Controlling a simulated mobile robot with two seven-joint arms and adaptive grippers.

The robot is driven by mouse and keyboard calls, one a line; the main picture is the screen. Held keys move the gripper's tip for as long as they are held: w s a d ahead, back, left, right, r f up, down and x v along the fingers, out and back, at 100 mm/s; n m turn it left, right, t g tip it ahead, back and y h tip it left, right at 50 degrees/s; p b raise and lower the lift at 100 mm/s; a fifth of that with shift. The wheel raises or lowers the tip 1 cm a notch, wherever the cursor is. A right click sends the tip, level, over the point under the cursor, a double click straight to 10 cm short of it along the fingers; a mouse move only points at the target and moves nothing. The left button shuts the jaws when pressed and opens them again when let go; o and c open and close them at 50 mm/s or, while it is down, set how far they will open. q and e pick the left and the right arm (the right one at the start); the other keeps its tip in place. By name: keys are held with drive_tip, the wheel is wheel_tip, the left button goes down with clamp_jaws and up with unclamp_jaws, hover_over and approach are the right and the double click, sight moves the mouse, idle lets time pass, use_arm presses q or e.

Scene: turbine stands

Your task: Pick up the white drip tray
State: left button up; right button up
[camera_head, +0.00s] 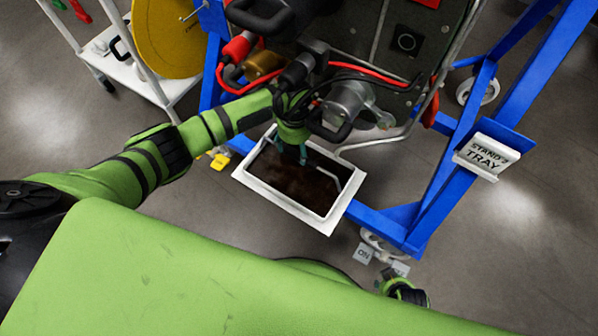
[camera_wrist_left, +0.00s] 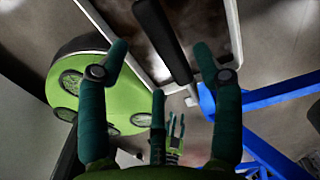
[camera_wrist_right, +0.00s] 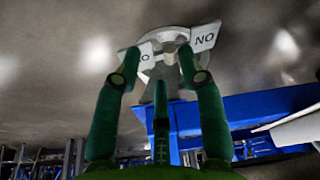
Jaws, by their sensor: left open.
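The white drip tray (camera_head: 325,225) is a shallow rectangular pan with a wide white rim and dark liquid inside. My left gripper (camera_head: 297,156) points down over the tray's far part. In the left wrist view my left gripper (camera_wrist_left: 161,52) is open and empty. A black bar (camera_wrist_left: 163,38) lies between its fingertips and the tray (camera_wrist_left: 235,35); I cannot tell what the bar belongs to. In the right wrist view my right gripper (camera_wrist_right: 158,55) is open and empty, facing a caster (camera_wrist_right: 165,70), away from the tray.
The dark turbine with red hoses and black handles (camera_head: 331,130) crowds the left hand from above. Blue stand beams (camera_head: 385,222) border the tray on the right. A sign reading STAND 2 TRAY (camera_head: 487,157) is on the stand. A white cart (camera_head: 130,70) stands upper left.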

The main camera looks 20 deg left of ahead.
sight(298, 156)
use_arm(q)
drive_tip(key=shift+d+f+b, duration=0.15)
drive_tip(key=shift+f+b, duration=0.85)
drive_tip(key=shift+b, duration=0.1)
wheel_tip(298, 156, down, 3)
drive_tip(key=b, duration=0.4)
drive_tip(key=shift+d+f, duration=0.15)
drive_tip(key=shift+f, duration=0.05)
use_arm(e)
wheel_tip(298, 156, up, 13)
drive_tip(key=w, duration=0.2)
drive_tip(key=shift+w+a, duration=0.15)
drive_tip(key=shift+a, duration=0.1)
use_arm(q)
clamp_jaws()
